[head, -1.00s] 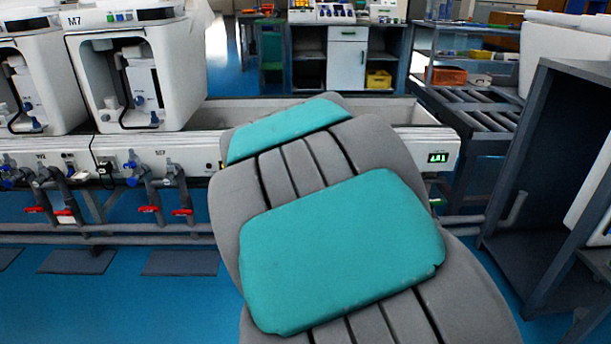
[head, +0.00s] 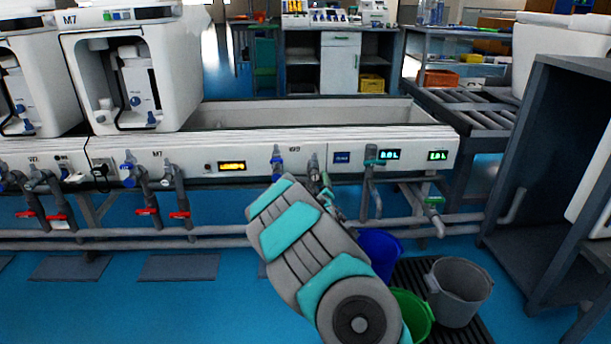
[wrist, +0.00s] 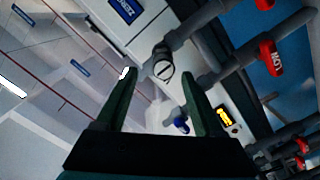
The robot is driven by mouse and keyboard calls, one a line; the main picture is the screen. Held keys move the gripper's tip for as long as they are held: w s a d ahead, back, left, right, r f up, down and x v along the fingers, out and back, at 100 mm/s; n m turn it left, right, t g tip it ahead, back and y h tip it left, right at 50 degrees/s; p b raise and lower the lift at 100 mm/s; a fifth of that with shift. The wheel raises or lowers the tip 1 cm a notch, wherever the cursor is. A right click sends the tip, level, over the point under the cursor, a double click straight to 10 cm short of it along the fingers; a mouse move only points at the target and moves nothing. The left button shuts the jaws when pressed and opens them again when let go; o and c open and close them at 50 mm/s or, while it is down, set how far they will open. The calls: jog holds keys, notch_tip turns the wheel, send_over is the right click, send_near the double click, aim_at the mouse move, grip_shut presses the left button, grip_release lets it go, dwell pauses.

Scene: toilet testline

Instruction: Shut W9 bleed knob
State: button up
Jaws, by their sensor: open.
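The W9 station shows in the head view on the front of the white trough (head: 225,143). It has a blue knob (head: 277,158) on the left and a grey fitting (head: 313,165) on the right. In the wrist view, a small grey-white knob (wrist: 163,66) sits at the end of a grey pipe, and the blue knob (wrist: 182,124) lies lower right. I cannot tell for certain which is the bleed knob. My gripper (wrist: 158,76) is open; its two green fingers straddle the grey-white knob in the picture. Contact cannot be seen. In the head view, my arm partly hides the gripper.
Pipes with red handles (wrist: 270,58) lie right of the fingers in the wrist view. In the head view, a teal-topped pipe (head: 370,180) stands right of W9. Blue, green and grey buckets (head: 460,290) stand on the floor below. A dark shelf frame (head: 560,180) is at right.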

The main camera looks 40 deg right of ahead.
aim_at(315, 176)
jog(key=shift+w+f+t, duration=0.3)
jog(key=shift+x, duration=3.8)
grip_shut()
